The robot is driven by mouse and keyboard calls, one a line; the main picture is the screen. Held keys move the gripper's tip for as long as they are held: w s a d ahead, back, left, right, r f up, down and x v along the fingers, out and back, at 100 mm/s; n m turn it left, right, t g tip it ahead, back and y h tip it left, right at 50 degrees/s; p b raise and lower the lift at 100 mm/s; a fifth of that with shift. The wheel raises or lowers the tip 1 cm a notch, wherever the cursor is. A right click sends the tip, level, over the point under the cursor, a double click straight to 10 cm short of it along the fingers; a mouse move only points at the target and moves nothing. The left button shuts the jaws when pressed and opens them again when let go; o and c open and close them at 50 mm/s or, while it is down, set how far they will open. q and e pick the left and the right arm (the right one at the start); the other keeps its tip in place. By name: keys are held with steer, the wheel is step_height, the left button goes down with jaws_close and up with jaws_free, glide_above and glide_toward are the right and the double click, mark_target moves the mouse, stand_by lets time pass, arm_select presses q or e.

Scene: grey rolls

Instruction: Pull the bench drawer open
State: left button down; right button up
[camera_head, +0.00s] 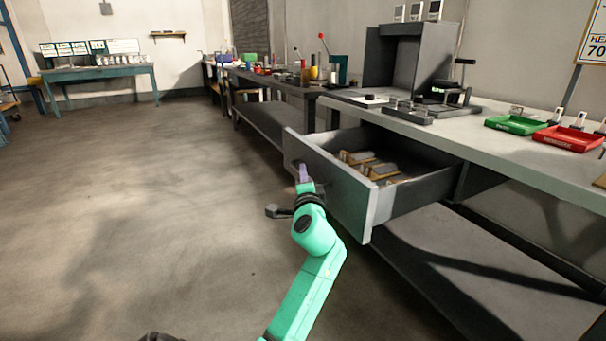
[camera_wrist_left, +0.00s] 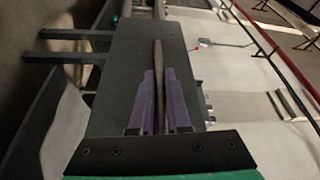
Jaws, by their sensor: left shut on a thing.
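The bench drawer (camera_head: 345,202) is a grey box standing well out from under the bench top, with its inside showing. My left gripper (camera_head: 304,174) is at the outer face of its front panel. In the left wrist view its purple fingers (camera_wrist_left: 160,98) are shut on the drawer handle (camera_wrist_left: 159,58), a thin bar running between them. The handle is mostly hidden by the gripper in the head view. My right gripper is not in view.
Several brown and grey items (camera_head: 372,168) lie in the drawer. The bench (camera_head: 480,138) carries a green tray (camera_head: 516,125), a red tray (camera_head: 570,138) and a dark open-fronted cabinet (camera_head: 395,62). A lower shelf (camera_head: 470,262) runs beneath. The floor (camera_head: 150,200) to the left is clear.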

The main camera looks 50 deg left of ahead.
arm_select(q)
steer(key=shift+s+f, duration=0.1)
stand_by(0.3)
steer(key=c, duration=0.9)
jaws_free()
steer(key=shift+s+d, duration=0.15)
steer(key=shift+d, duration=0.1)
steer(key=v, duration=1.4)
steer(key=shift+p, duration=0.4)
steer(key=shift+a+f, duration=0.1)
